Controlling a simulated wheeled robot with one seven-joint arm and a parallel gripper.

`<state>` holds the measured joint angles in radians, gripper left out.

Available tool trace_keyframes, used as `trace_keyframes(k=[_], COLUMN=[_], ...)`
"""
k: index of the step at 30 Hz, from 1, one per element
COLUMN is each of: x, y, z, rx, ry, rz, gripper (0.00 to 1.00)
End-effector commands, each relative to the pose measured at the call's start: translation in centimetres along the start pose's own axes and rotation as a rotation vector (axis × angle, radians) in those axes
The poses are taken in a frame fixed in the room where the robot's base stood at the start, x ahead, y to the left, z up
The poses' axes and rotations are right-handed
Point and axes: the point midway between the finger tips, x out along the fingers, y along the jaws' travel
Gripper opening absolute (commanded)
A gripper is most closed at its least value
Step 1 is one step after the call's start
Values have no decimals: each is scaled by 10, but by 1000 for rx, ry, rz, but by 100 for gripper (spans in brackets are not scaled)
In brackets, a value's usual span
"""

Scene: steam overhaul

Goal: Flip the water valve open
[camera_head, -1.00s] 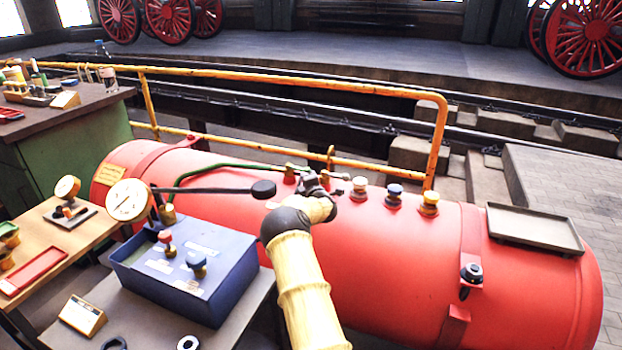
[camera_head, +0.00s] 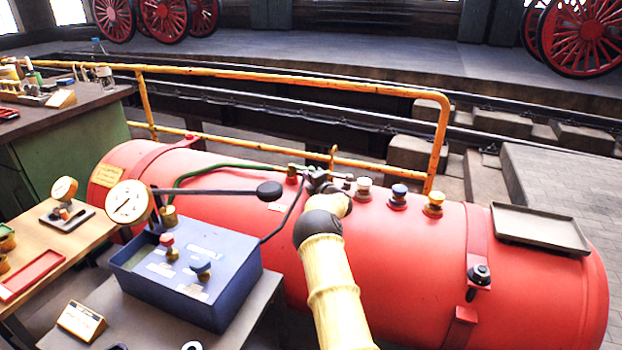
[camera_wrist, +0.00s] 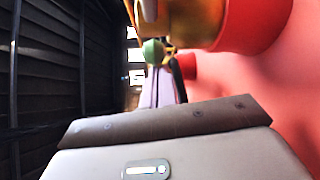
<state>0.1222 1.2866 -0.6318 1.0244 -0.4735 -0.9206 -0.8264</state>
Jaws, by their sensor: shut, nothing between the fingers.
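The red boiler (camera_head: 400,250) lies across the middle of the head view. A green hose (camera_head: 215,166) runs along its top to a small fitting (camera_head: 292,171). My gripper (camera_head: 317,182) is shut and empty just right of this fitting, low over the boiler top. A small light-coloured lever end (camera_head: 346,178) shows just right of my gripper; the rest is hidden, so I cannot tell how the valve stands or whether I touch it. In the wrist view a brass part (camera_wrist: 190,22) and a green round end (camera_wrist: 153,51) are close ahead; the fingertips are not clear.
A blue pump box (camera_head: 190,280) with a long black-knobbed lever (camera_head: 230,190) and a gauge (camera_head: 128,201) is at left. A yellow rail (camera_head: 300,76) runs behind the boiler.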

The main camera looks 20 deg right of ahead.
Motion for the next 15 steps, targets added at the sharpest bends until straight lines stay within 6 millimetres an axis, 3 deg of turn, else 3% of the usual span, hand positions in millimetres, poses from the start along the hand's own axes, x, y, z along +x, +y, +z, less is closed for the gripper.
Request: trace_keyframes(k=[1,15], x=[-8,-7], y=[2,5], z=[27,24], rx=[-1,-2], ry=[-50,-45], rz=[-6,-2], gripper=[0,0])
